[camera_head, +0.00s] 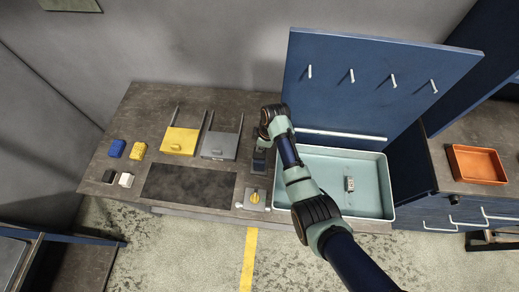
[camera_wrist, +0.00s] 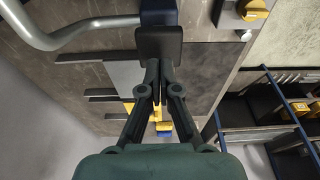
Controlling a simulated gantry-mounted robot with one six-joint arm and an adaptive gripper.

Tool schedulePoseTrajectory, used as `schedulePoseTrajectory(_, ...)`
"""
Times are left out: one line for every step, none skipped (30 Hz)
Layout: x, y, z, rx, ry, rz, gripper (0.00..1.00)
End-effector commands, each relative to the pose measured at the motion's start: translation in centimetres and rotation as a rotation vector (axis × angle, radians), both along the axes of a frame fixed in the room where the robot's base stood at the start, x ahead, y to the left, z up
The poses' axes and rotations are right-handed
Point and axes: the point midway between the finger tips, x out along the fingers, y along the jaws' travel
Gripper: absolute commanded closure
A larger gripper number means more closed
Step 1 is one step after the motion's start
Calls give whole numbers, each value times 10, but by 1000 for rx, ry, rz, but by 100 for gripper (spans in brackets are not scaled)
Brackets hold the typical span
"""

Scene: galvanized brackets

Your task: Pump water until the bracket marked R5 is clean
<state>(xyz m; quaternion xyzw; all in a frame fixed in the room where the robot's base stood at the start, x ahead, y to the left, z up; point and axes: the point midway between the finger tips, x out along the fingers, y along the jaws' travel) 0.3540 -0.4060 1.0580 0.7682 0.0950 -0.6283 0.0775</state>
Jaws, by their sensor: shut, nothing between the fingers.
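A small grey metal bracket (camera_head: 349,184) lies in the pale teal basin (camera_head: 375,211), right of my arm. Its marking is too small to read, and I cannot tell how clean it is. My gripper (camera_wrist: 157,72) is shut and empty, its fingertips together close to a dark pad (camera_wrist: 159,43) below a blue block (camera_wrist: 158,11). I cannot tell whether they touch the pad. A curved grey pipe (camera_wrist: 80,37) runs into the blue block from the left. In the head view, my arm partly hides this area at the basin's left side.
A blue panel with several pegs (camera_head: 393,80) stands behind the basin. Left on the bench are a yellow plate (camera_head: 180,140), a grey plate (camera_head: 219,146), a dark mat (camera_head: 187,184) and several small blocks. A yellow knob (camera_head: 254,197) sits at the front; an orange tray (camera_head: 477,149) is far right.

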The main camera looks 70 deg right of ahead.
Motion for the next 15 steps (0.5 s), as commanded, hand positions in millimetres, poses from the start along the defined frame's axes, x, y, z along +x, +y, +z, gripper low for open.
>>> schedulePoseTrajectory(0,0,-1,0,0,0,100)
schedulePoseTrajectory(0,0,-1,0,0,0,100)
schedulePoseTrajectory(0,0,-1,0,0,0,100)
schedulePoseTrajectory(0,0,-1,0,0,0,100)
schedulePoseTrajectory(0,0,0,0,0,0,100)
schedulePoseTrajectory(0,0,0,0,0,0,100)
schedulePoseTrajectory(0,0,0,0,0,0,100)
schedulePoseTrajectory(0,0,0,0,0,0,100)
schedulePoseTrajectory(0,0,-1,0,0,0,100)
schedulePoseTrajectory(0,0,-1,0,0,0,100)
schedulePoseTrajectory(0,0,-2,0,0,0,100)
schedulePoseTrajectory(0,0,-3,0,0,0,100)
schedulePoseTrajectory(0,0,-5,0,0,0,100)
schedulePoseTrajectory(0,0,-6,0,0,0,100)
schedulePoseTrajectory(0,0,-8,0,0,0,100)
